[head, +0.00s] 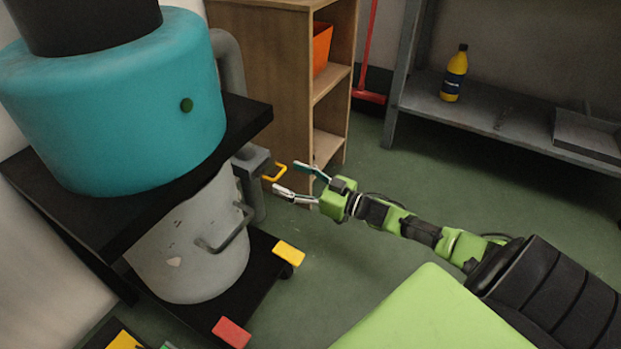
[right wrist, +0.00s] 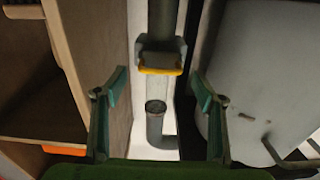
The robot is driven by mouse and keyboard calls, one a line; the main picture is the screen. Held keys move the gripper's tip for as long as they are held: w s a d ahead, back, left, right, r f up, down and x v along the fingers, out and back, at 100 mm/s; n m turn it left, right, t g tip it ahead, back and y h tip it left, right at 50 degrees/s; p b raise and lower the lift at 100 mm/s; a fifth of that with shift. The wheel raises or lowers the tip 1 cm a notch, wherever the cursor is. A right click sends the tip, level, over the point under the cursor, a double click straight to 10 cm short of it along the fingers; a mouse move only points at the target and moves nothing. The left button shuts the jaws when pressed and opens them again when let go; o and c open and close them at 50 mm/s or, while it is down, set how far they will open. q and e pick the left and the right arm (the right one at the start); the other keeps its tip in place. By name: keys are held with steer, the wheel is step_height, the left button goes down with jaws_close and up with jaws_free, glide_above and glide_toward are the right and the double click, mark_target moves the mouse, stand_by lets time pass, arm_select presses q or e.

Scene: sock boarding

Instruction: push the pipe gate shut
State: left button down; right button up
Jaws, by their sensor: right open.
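The pipe gate is a grey housing (head: 250,160) on the grey pipe (head: 229,62), behind the drum. Its yellow U-shaped handle (head: 273,174) sticks out towards my right gripper (head: 292,178). In the right wrist view the yellow handle (right wrist: 161,71) lies ahead, between the two open fingers, with the grey housing (right wrist: 161,52) behind it. The fingers are open and empty, and the fingertips look close to the handle but apart from it. How far the gate's slide stands out is hard to tell. My left gripper is not in view.
A grey drum (head: 190,255) with a side handle stands left of the gate, under a black shelf (head: 243,122) bearing a teal tank (head: 115,110). A wooden shelf unit (head: 258,75) stands close behind. The green floor (head: 400,180) is open to the right.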

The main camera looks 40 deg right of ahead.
steer(key=v, duration=0.7)
steer(key=shift+s, duration=0.25)
steer(key=shift+d, duration=0.1)
